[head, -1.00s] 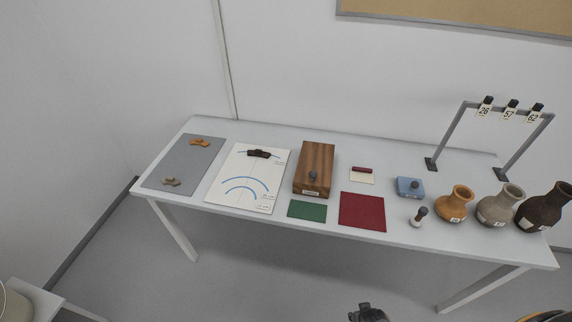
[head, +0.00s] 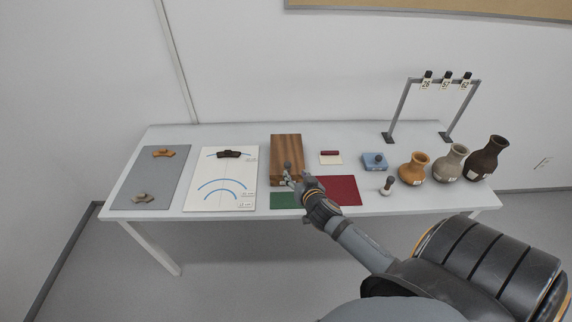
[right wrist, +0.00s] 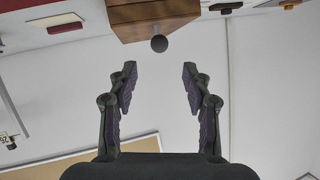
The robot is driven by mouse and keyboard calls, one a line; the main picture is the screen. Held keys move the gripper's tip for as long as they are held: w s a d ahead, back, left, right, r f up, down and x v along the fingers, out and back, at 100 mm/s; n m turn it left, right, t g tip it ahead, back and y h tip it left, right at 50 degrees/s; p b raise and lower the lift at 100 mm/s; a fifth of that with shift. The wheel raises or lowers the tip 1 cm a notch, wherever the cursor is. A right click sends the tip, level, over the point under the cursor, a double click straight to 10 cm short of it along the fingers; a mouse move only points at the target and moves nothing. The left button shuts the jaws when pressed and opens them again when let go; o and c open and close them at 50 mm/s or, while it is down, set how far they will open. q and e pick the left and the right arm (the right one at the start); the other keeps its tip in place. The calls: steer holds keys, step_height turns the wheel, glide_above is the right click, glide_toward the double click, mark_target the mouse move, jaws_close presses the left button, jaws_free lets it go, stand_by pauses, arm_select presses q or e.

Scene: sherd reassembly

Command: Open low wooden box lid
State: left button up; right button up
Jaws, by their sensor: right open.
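The low wooden box (head: 286,148) stands on the table with its lid down. A dark round knob (head: 287,166) sits at its near end. In the right wrist view the box (right wrist: 150,20) is at the top and its knob (right wrist: 159,43) lies ahead of the fingertips, roughly centred between them. My right gripper (head: 291,180) is at the near end of the box, close to the knob. In the right wrist view this gripper (right wrist: 158,72) is open and empty, with the knob apart from the fingers. My left gripper is not in view.
A green mat (head: 284,200) and a dark red mat (head: 343,190) lie near the front edge, partly behind my right arm. A white sheet (head: 221,192) with sherds is left of the box. A blue box (head: 375,161) and several vases (head: 414,166) stand to the right.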

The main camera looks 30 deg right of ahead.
mark_target(289, 166)
steer(key=x, duration=1)
steer(key=shift+w+f+p, duration=0.2)
steer(key=shift+p, duration=0.1)
steer(key=shift+c, duration=0.4)
jaws_close()
